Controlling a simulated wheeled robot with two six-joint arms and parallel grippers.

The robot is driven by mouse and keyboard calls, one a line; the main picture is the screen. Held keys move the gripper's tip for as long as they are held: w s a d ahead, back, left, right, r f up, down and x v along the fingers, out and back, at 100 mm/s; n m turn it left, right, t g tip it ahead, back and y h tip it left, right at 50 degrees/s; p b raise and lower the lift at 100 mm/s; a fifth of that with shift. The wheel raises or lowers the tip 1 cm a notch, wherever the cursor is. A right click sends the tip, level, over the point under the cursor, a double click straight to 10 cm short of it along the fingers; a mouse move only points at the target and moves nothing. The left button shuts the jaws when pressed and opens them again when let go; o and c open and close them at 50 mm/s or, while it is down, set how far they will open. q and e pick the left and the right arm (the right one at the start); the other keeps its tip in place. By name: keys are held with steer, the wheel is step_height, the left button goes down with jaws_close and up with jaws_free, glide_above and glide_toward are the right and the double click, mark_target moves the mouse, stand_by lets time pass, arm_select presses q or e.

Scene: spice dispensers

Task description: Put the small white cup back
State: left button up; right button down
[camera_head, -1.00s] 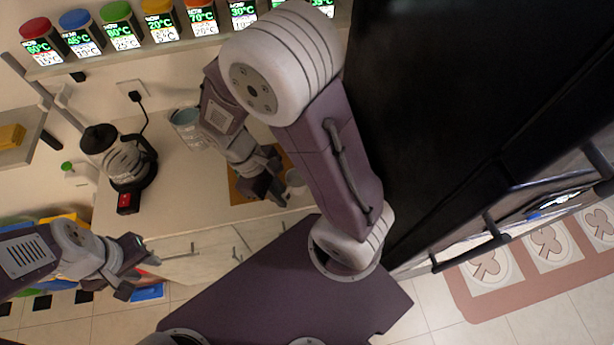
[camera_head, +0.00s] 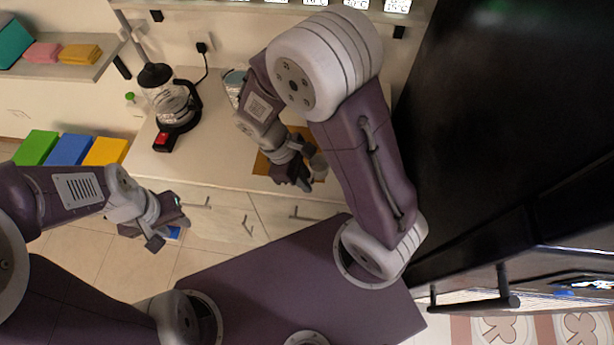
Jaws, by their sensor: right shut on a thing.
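The small white cup (camera_head: 319,167) looks grey in the shade and sits at the right side of my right gripper (camera_head: 301,171), over the orange-brown mat (camera_head: 262,163) on the counter. My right gripper is shut on the cup; the fingers and wrist hide part of it and most of the mat. I cannot tell whether the cup touches the mat. My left gripper (camera_head: 169,234) hangs in front of the counter at the left, with its fingers apart and nothing between them.
A glass coffee maker (camera_head: 172,103) with a red switch stands on the counter (camera_head: 215,165), left of a bluish container (camera_head: 235,84) partly behind my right arm. Drawers (camera_head: 225,210) lie below. A tall black cabinet (camera_head: 490,130) closes off the right side.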

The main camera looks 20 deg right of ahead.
steer(key=w+f, duration=0.1)
steer(key=w, duration=0.1)
steer(key=w+d+f, duration=0.1)
steer(key=w, duration=0.1)
steer(key=shift+f, duration=0.2)
step_height(320, 180, down, 4)
steer(key=shift+s+r, duration=0.15)
steer(key=shift+f, duration=0.2)
steer(key=c, duration=1.5)
jaws_free()
steer(key=shift+f, duration=0.1)
